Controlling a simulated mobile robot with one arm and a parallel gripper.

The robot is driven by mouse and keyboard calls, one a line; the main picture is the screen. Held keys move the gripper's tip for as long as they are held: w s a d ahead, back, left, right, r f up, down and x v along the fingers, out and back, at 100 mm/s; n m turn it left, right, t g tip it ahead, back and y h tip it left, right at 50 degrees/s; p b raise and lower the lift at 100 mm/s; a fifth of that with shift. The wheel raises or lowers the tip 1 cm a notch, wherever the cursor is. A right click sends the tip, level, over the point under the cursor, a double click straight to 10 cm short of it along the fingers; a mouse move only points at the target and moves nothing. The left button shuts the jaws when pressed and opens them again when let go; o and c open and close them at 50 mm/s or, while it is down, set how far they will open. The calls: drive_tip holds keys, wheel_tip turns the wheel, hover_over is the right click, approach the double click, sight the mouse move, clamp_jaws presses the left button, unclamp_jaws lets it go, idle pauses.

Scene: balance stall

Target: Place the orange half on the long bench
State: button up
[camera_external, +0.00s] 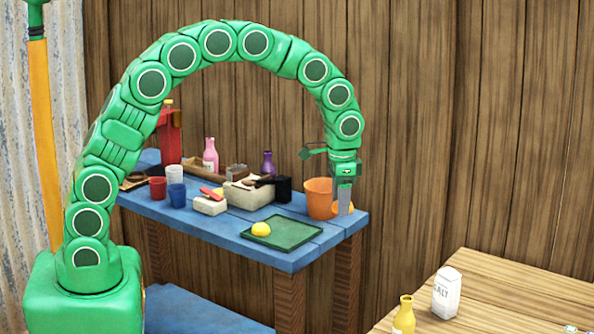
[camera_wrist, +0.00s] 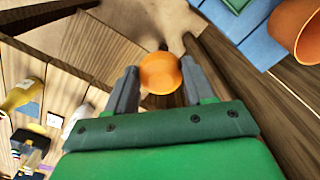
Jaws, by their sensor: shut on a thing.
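My gripper (camera_external: 344,208) points down and is shut on the orange half (camera_wrist: 160,73). In the wrist view the orange half sits between the two grey fingers. In the outside view only a bit of it (camera_external: 351,208) shows beside the fingers. The gripper appears near the right end of the blue bench (camera_external: 215,222), beside the orange pot (camera_external: 319,198). In the wrist view the held half is clear of the blue bench top (camera_wrist: 262,51). A pale wooden bench (camera_external: 520,284) stands at the lower right. I cannot tell which one is the long bench.
A green tray (camera_external: 283,233) with a yellow half (camera_external: 261,230) lies on the blue bench. Cups, bottles and boxes crowd its left and back. The wooden bench holds a salt box (camera_external: 446,292) and a yellow bottle (camera_external: 404,315). Bare wood shows right of the salt box.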

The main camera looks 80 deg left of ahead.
drive_tip(key=w+d+f, duration=0.2)
drive_tip(key=w+d, duration=0.8)
drive_tip(key=d, duration=0.3)
drive_tip(key=shift+w+f, duration=1.5)
drive_tip(key=shift+w, duration=0.7)
drive_tip(key=shift+w+f, duration=1.55)
drive_tip(key=shift+w, duration=0.7)
drive_tip(key=shift+w+f, duration=1.5)
drive_tip(key=shift+w, duration=0.7)
drive_tip(key=shift+w+f, duration=0.2)
drive_tip(key=shift+f, duration=0.05)
drive_tip(key=shift+f, duration=1.6)
drive_tip(key=shift+f, duration=0.1)
drive_tip(key=o, duration=1)
